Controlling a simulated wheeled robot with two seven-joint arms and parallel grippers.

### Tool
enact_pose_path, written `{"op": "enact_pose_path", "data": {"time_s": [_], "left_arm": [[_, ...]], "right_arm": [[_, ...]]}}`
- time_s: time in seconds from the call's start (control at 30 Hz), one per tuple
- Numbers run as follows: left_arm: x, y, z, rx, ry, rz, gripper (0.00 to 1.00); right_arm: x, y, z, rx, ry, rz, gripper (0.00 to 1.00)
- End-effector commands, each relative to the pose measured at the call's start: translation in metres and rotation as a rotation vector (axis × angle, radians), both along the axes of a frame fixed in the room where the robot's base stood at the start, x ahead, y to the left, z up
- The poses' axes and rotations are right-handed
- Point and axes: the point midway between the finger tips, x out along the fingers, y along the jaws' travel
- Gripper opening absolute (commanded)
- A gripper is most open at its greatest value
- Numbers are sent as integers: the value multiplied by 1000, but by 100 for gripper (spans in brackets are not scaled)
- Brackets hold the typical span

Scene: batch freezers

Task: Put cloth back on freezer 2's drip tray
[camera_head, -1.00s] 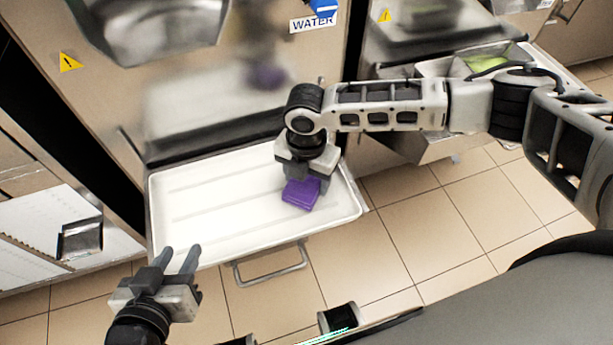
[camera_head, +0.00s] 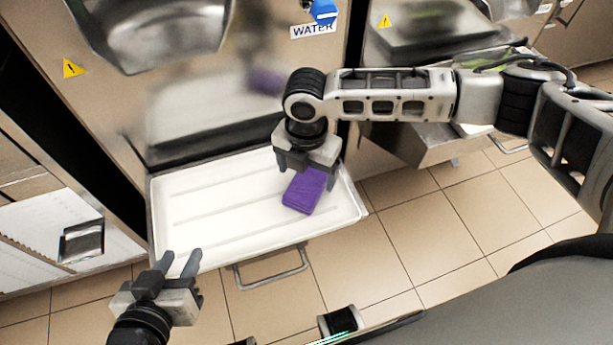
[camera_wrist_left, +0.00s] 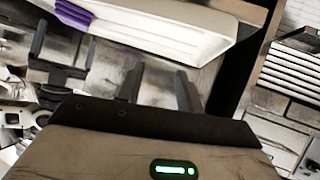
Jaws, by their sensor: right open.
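The purple folded cloth (camera_head: 304,191) lies on the right part of the white drip tray (camera_head: 205,213) in the head view. My right gripper (camera_head: 305,181) is open just above and behind the cloth, its fingers spread to either side and apart from it. My left gripper (camera_head: 182,262) is open and empty in front of the tray's near left edge. In the left wrist view, part of the cloth (camera_wrist_left: 75,14) shows on the tray (camera_wrist_left: 170,32), beyond the left gripper's open fingers (camera_wrist_left: 160,85).
The steel freezer front with the WATER label (camera_head: 313,30) rises behind the tray. A metal handle (camera_head: 272,268) juts out below the tray's front. Another freezer's tray (camera_head: 425,148) is at right. Tiled floor (camera_head: 420,225) is open at front right.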

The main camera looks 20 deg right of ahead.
Motion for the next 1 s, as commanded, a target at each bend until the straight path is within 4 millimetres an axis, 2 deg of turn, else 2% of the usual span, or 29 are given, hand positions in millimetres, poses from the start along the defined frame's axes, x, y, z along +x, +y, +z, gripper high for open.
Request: {"op": "enact_pose_path", "data": {"time_s": [0.03, 0.1, 0.3, 0.43, 0.53, 0.67, 0.73, 0.83, 0.9, 1.0], "left_arm": [[0, 0, 3, 0, 4, 0, 36], [-1, 0, 2, 1, 11, 1, 36], [-2, 1, 1, 1, 21, 2, 36], [0, 1, 4, 0, 16, 3, 36], [1, 1, 4, 0, 15, 5, 36], [1, 1, 4, -2, 16, 6, 36], [1, 1, 3, -1, 16, 7, 36], [1, 1, 3, -1, 17, 7, 36], [1, 1, 3, -1, 17, 7, 36], [1, 1, 3, -1, 17, 7, 36]], "right_arm": [[1, 0, 16, 1, -4, 0, 83], [1, 0, 31, 1, -4, 2, 83], [1, 0, 66, 1, -2, 0, 83], [0, 0, 78, 0, -1, -1, 83], [-4, 8, 77, 26, -1, -9, 83], [-23, 48, 58, 170, -6, -84, 83], [-37, 81, 48, 305, -7, -174, 83], [-55, 124, 44, 526, 5, -365, 83], [-63, 144, 46, 673, 22, -525, 83], [-69, 157, 51, 862, 49, -785, 83]]}}
